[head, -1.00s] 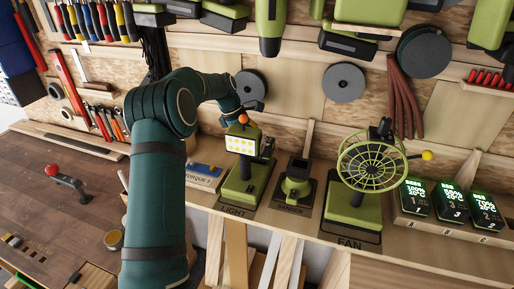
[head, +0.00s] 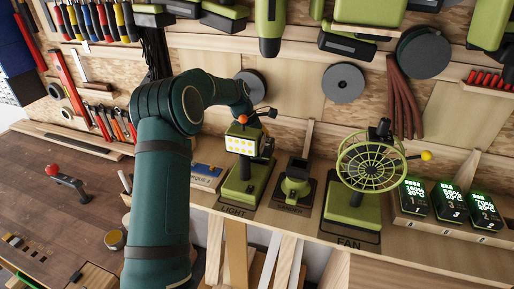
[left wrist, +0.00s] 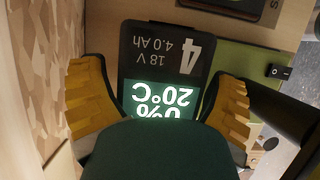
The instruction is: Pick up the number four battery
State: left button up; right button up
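The number four battery (left wrist: 150,45) shows in the left wrist view as a dark block with an upside-down white 4, "18V 4.0Ah" and a lit green display. It sits beside a green tool surface (left wrist: 240,70). My left gripper (left wrist: 160,75) has its yellow fingers apart, one on each side of the battery; I see no clear grip on it. In the head view my left arm reaches to behind the work light (head: 243,143), and the gripper and battery are mostly hidden there. My right gripper is not in view.
The light stands on a green base (head: 240,188) on the shelf, near a sander (head: 296,183) and a caged fan (head: 371,162). Three batteries with lit displays stand in a rack (head: 450,225) at right. Tools hang on the wall behind.

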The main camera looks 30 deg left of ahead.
pick_arm(q)
jog(key=c, duration=0.5)
notch_tip(320, 180, up, 2)
jog(key=shift+r+p, duration=0.2)
jog(key=shift+p, duration=0.75)
jog(key=shift+s+a+r, duration=0.35)
jog(key=shift+a+r, duration=0.1)
jog(key=shift+r, duration=0.25)
jog(key=s+a, duration=2.1)
jog(key=a, duration=0.1)
jog(key=shift+a, duration=0.3)
